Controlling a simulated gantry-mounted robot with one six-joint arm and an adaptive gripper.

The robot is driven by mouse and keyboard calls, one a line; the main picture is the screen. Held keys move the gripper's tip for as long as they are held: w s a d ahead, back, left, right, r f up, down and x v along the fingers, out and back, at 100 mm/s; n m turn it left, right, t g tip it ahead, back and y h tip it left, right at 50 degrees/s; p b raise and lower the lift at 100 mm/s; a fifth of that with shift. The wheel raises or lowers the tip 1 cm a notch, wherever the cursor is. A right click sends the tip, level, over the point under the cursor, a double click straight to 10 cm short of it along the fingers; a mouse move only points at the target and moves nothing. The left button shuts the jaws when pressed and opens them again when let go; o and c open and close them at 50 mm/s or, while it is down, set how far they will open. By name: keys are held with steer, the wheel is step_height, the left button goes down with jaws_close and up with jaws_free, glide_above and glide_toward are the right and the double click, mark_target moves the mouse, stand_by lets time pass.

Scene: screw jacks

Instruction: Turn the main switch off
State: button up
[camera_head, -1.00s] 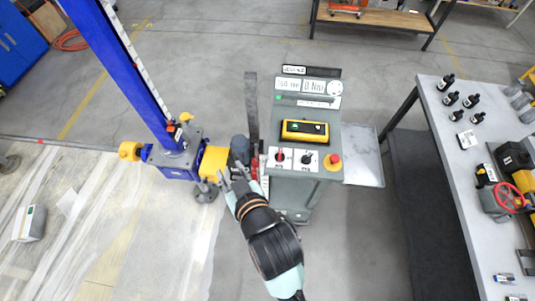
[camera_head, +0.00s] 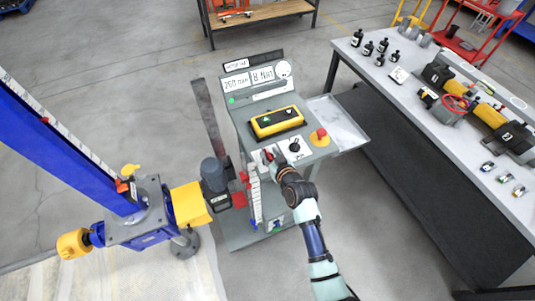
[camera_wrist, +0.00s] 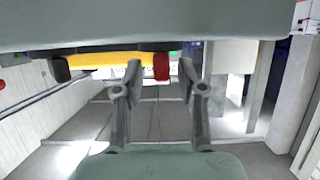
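The main switch (camera_head: 268,156), a red knob on a white plate, is at the front left of the grey control console (camera_head: 242,113). My gripper (camera_head: 273,163) is close in front of it and partly covers its plate. In the wrist view, the red knob (camera_wrist: 161,66) shows between the tips of my open gripper (camera_wrist: 160,73), nearer the right part of the gap in depth I cannot judge. The fingers are apart, and I see no clear contact with the knob.
A black knob (camera_head: 295,146) sits just right of the red one, and a red emergency button (camera_head: 320,134) on yellow stands farther right. A yellow pendant (camera_head: 277,122) lies behind. The blue screw jack (camera_head: 140,222) stands left; a workbench (camera_head: 455,150) stands right.

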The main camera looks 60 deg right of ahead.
steer(key=shift+w+d+f, duration=0.3)
steer(key=shift+w+d, duration=0.1)
steer(key=shift+w, duration=0.15)
jaws_close()
